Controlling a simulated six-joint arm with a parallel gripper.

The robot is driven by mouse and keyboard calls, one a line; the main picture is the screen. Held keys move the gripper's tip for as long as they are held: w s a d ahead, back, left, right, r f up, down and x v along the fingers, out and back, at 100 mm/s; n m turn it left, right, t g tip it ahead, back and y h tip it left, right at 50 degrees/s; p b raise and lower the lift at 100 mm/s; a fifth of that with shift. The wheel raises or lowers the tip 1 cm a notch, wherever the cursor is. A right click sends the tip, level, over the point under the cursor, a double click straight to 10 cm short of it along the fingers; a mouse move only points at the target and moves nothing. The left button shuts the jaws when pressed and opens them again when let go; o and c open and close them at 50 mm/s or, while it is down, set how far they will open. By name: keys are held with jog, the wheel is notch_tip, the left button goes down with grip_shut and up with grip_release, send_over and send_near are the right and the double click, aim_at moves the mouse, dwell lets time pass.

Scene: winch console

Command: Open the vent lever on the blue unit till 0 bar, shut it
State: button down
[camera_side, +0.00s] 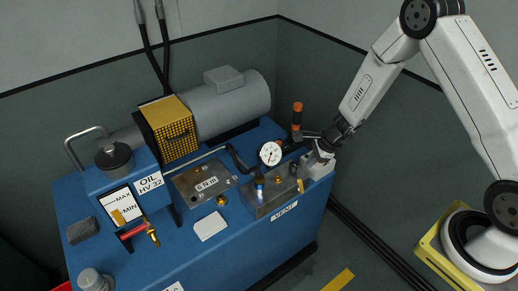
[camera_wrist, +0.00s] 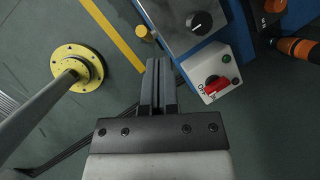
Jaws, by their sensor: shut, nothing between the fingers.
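The blue unit (camera_side: 235,250) fills the middle of the side view. A VENT label (camera_side: 285,211) is on its front edge, below a grey metal block (camera_side: 272,200). A small yellow part (camera_side: 300,186) stands at the block's right end; I cannot tell if it is the vent lever. It seems to show in the wrist view too (camera_wrist: 145,33). The round white gauge (camera_side: 270,153) stands behind the block; its reading is too small to tell. My gripper (camera_side: 322,151) is at the unit's right end, close to the white switch box. Its fingers (camera_wrist: 158,72) are shut and empty.
The white switch box (camera_wrist: 212,73) carries a red rotary switch (camera_wrist: 215,86). A black knob (camera_wrist: 199,22) is on the grey block. An orange-handled lever (camera_side: 297,115) stands upright behind. A red-handled brass valve (camera_side: 133,229) is at the left.

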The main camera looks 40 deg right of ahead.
jog(key=s+d+r+n+g+y, duration=0.2)
jog(key=d+n, duration=0.1)
jog(key=d, duration=0.5)
jog(key=shift+d, duration=0.2)
jog(key=shift+a+f, duration=0.1)
jog(key=shift+f, duration=0.05)
jog(key=shift+w+a+f, duration=0.35)
jog(key=shift+a+f, duration=1)
jog(key=shift+f, duration=0.25)
jog(key=shift+w+a+f, duration=0.3)
jog(key=shift+a+f, duration=1.05)
jog(key=shift+f, duration=0.3)
jog(key=shift+w+a+f, duration=0.35)
jog(key=shift+a+f, duration=1)
jog(key=shift+f, duration=0.25)
